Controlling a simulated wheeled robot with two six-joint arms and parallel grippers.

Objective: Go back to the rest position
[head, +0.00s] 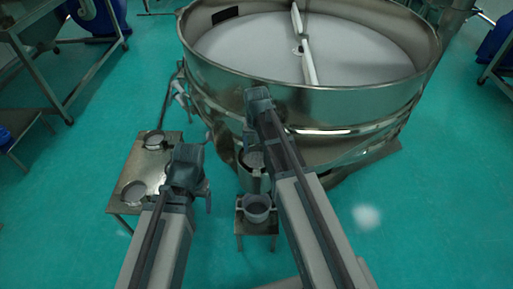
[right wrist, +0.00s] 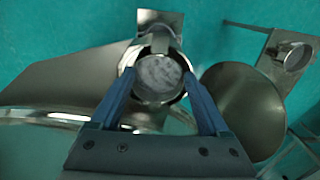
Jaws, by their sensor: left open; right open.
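The large round steel sieve (head: 330,128) fills the top of the head view, with pale material inside its rim. My left gripper (head: 207,195) points down beside the small metal side table (head: 148,165); its fingers are mostly hidden by its wrist. My right arm reaches to the sieve's front edge, and its fingers are hidden in the head view. In the right wrist view my right gripper (right wrist: 161,76) is open, its fingers on either side of a round metal vessel (right wrist: 140,93) with grey-white contents. Whether they touch it is unclear.
Two round containers (head: 155,140) (head: 133,192) sit on the side table. A small pot (head: 257,207) stands on a low stand (head: 257,228) between my arms, below the sieve. Green floor is open at the right. Metal frames stand at the far left and right edges.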

